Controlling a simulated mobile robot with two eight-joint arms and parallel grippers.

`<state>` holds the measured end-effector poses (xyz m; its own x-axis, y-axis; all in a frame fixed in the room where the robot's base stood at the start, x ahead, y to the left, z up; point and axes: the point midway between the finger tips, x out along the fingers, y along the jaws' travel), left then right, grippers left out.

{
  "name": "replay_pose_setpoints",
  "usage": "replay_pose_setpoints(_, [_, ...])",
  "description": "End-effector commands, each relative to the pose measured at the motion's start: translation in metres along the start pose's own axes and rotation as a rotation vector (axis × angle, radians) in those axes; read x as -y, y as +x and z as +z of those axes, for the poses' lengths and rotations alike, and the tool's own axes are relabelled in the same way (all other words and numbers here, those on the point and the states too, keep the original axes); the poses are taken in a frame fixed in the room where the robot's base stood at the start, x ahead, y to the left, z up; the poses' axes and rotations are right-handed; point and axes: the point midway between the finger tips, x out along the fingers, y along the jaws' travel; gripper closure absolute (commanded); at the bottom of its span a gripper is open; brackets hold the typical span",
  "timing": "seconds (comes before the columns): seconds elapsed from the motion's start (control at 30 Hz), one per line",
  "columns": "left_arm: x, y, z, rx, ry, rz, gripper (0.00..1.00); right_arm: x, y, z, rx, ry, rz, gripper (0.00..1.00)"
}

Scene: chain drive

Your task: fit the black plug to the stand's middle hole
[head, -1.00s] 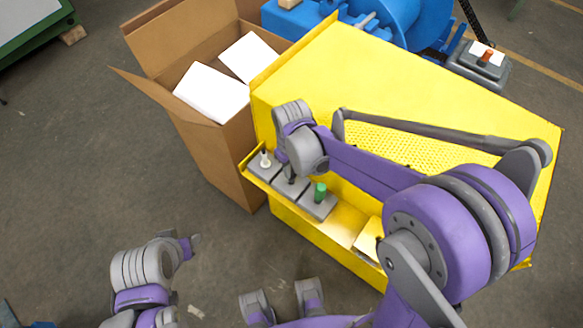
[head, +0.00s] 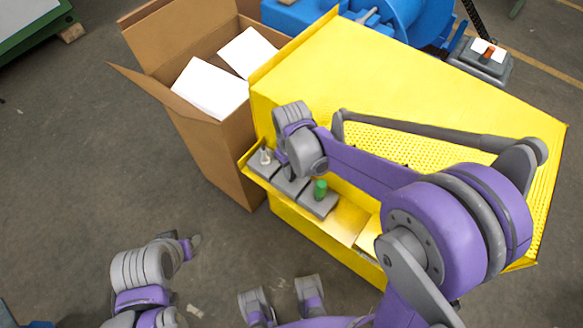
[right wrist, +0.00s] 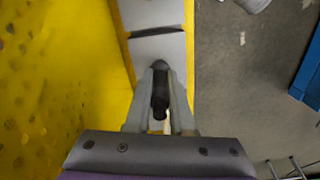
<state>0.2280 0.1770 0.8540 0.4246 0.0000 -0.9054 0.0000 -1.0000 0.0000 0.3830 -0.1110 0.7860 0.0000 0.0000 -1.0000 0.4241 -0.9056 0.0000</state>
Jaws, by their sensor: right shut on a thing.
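The stand is a row of grey blocks (head: 318,205) on the yellow machine's front ledge. A white plug (head: 264,156) stands upright on the left block, a green plug (head: 320,188) on the right one. My right gripper (head: 284,160) is over the middle block, largely hidden by its own wrist. In the right wrist view the gripper (right wrist: 161,85) is shut on the black plug (right wrist: 160,95), in line with a grey block (right wrist: 158,46). I cannot tell whether the plug enters the middle hole. My left gripper (head: 191,243) hangs low at the left; its jaws are unclear.
The yellow machine (head: 400,75) fills the centre right. An open cardboard box (head: 205,150) with white sheets (head: 208,88) stands left of it. A blue machine (head: 385,20) is behind. The floor (head: 70,170) at the left is clear.

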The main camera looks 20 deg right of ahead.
Motion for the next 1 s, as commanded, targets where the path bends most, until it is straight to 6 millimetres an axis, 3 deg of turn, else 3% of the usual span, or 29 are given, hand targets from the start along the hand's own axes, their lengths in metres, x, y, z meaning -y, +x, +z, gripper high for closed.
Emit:
replay_pose_setpoints(0.77, [0.000,0.014,0.009,0.005,0.000,0.000,0.50,0.000,0.020,0.000,0.000,0.000,0.000,1.00])
replay_pose_setpoints(0.8, [0.000,0.014,0.008,0.005,0.000,0.000,0.50,0.000,0.020,0.000,0.000,0.000,0.000,0.73])
replay_pose_setpoints(0.97, [0.000,0.013,0.008,0.005,0.000,0.000,0.50,0.000,0.019,0.000,0.000,0.000,0.000,0.44])
replay_pose_setpoints(1.0, [0.000,0.013,0.008,0.005,0.000,0.000,0.50,0.000,0.019,0.000,0.000,0.000,0.000,0.44])
